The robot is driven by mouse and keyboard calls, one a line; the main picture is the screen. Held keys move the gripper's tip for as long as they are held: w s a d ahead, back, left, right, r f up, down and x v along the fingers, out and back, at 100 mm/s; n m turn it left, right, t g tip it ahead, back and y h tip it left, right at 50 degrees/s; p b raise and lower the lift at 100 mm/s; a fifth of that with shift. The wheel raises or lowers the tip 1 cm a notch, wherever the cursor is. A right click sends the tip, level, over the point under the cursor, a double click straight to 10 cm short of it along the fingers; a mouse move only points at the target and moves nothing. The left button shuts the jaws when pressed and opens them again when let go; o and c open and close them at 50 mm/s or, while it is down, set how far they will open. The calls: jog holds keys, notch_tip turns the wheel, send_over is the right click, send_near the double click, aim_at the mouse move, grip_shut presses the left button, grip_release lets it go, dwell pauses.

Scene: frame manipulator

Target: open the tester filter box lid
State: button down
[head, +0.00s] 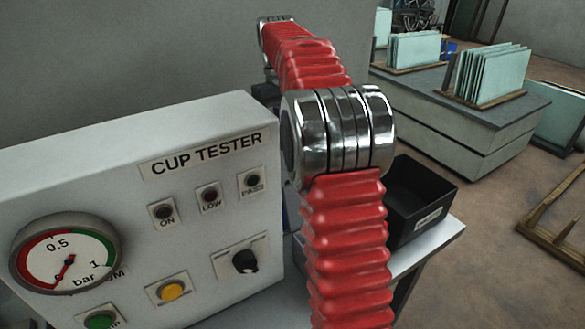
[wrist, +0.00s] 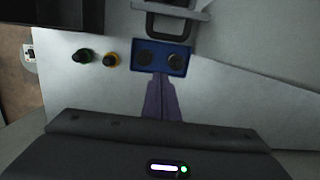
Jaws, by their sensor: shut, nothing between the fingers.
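The cup tester (head: 110,140) fills the left of the head view, with a gauge, buttons and a knob on its front. I cannot make out the filter box lid for sure in either view. In the wrist view, a dark frame with a grey bar across it (wrist: 172,8) is at the top edge, partly cut off. Below it is a blue holder (wrist: 160,57) with two dark round pieces. My gripper (wrist: 160,80) shows as purple fingers, closed together and empty, their tips at the holder's lower edge in the picture. Whether they touch it is unclear. The head view hides my gripper.
A black bin (head: 413,205) stands right of my arm. Glass panes (head: 490,70) stand on a bench behind. Pale surface right of the holder is clear.

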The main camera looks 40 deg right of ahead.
notch_tip(320, 180, down, 9)
jog(key=s, duration=0.1)
jog(key=shift+s+a+r, duration=0.1)
jog(key=shift+s+r, duration=0.5)
jog(key=shift+s, duration=0.35)
jog(key=shift+s+r, duration=0.6)
jog(key=shift+s, duration=0.3)
jog(key=shift+a, duration=0.2)
